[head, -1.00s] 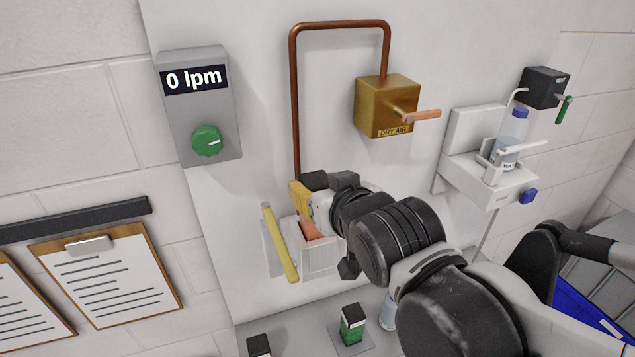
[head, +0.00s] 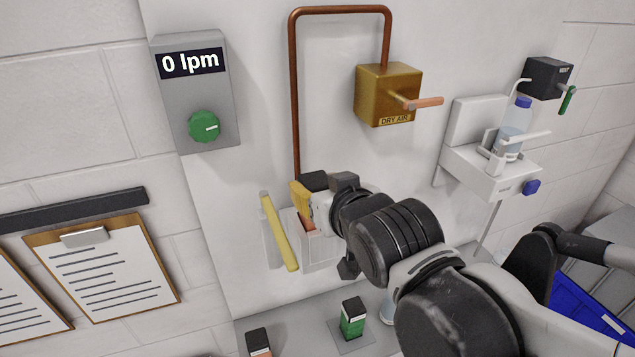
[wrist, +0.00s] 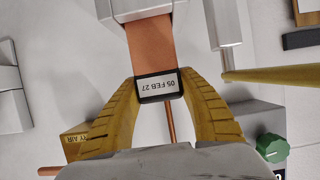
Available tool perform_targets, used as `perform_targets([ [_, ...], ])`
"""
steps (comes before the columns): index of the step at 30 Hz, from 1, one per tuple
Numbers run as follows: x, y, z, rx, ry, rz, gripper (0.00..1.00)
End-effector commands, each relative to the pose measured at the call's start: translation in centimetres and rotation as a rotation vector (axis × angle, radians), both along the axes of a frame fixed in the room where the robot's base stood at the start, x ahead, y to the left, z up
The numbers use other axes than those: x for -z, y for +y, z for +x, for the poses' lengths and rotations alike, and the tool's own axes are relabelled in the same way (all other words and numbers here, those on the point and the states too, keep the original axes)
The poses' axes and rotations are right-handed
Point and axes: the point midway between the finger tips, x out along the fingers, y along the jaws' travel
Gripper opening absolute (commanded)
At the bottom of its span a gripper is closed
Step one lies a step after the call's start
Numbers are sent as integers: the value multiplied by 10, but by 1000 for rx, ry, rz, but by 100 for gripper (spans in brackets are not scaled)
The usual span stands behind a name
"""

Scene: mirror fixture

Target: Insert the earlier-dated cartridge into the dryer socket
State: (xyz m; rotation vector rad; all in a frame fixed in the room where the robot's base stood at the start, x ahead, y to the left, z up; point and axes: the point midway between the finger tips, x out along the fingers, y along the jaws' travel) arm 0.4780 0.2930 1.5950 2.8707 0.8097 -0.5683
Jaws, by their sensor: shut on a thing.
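My gripper (wrist: 160,98) has yellow fingers closed on the dark cap of an orange-brown cartridge (wrist: 151,45). The cap's label reads 05 FEB 27, upside down in the wrist view. The cartridge's far end meets the pale dryer socket (wrist: 135,8) and appears to be partly inside it; its depth is hidden. In the head view my gripper (head: 305,198) is above the white socket box (head: 318,252) on the wall, with a strip of the cartridge (head: 308,220) showing between them. A yellow lever (head: 279,232) stands at the socket's left.
A green cartridge (head: 352,320) stands on a holder below; another dark-capped piece (head: 258,340) is left of it. The DRY AIR valve (head: 388,95), the 0 lpm panel (head: 194,90) and a bottle shelf (head: 490,178) are on the wall.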

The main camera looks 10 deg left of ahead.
Motion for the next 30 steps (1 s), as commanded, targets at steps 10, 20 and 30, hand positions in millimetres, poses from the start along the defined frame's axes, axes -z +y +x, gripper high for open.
perform_targets([
  [10,9,0,0,0,-1,1,4],
  [20,18,0,0,0,0,0,4],
  [30,25,0,0,0,-1,1,48],
])
